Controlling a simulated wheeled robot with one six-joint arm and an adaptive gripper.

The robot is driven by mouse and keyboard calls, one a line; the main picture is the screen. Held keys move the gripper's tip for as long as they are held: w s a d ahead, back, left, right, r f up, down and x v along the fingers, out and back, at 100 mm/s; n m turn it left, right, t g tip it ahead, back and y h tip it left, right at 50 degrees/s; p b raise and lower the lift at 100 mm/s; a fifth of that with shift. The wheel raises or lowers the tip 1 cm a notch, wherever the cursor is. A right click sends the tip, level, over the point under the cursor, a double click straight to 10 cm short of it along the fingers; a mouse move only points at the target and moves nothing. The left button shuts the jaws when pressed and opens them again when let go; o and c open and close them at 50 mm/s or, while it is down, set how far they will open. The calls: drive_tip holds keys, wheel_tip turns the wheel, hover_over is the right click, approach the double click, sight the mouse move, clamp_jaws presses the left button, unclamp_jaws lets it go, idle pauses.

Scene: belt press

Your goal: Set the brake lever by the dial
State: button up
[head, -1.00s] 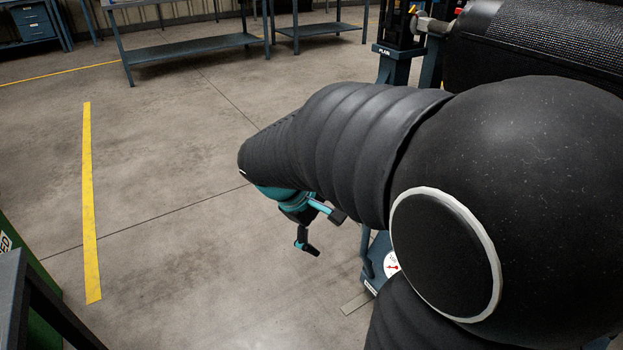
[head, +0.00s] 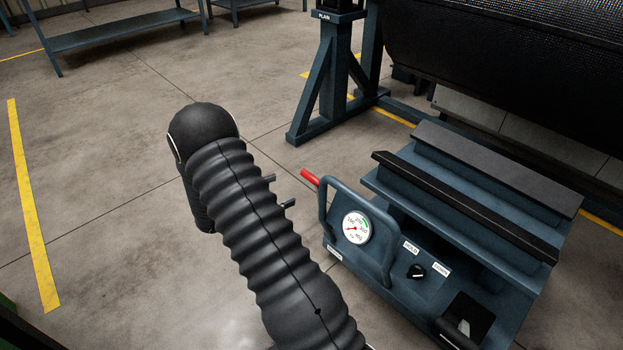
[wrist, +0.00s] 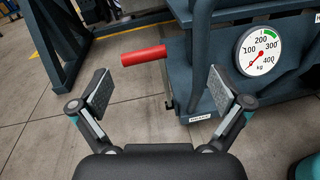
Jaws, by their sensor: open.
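The brake lever (wrist: 143,55) ends in a red grip that sticks out to the left from the blue-grey press in the wrist view. It also shows in the head view (head: 310,178), just right of my arm. The round white dial (wrist: 258,52) is marked in kg. Its red needle points low on the left, outside the green band near the top. In the head view the dial (head: 356,227) sits behind a bent tube frame. My gripper (wrist: 160,92) is open and empty, with the red grip ahead of it, between and beyond the fingers. In the head view my arm mostly hides it.
The press panel (head: 440,290) carries a small black knob (head: 415,271) and white labels. A bent tube handle (head: 335,195) stands beside the dial. A blue stand (head: 327,95) holds the dark roll (head: 480,50) behind.

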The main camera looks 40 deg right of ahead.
sight(309, 180)
wheel_tip(309, 180, down, 5)
drive_tip(key=w+n+t+h, duration=0.1)
drive_tip(key=w+n+t, duration=0.1)
drive_tip(key=n, duration=0.1)
drive_tip(key=d, duration=0.4)
drive_tip(key=w+d, duration=0.1)
drive_tip(key=d, duration=0.4)
drive_tip(key=d+p, duration=0.1)
drive_tip(key=d, duration=0.4)
drive_tip(key=shift+w+f, duration=0.15)
drive_tip(key=shift+f, duration=0.1)
drive_tip(key=shift+c, duration=0.3)
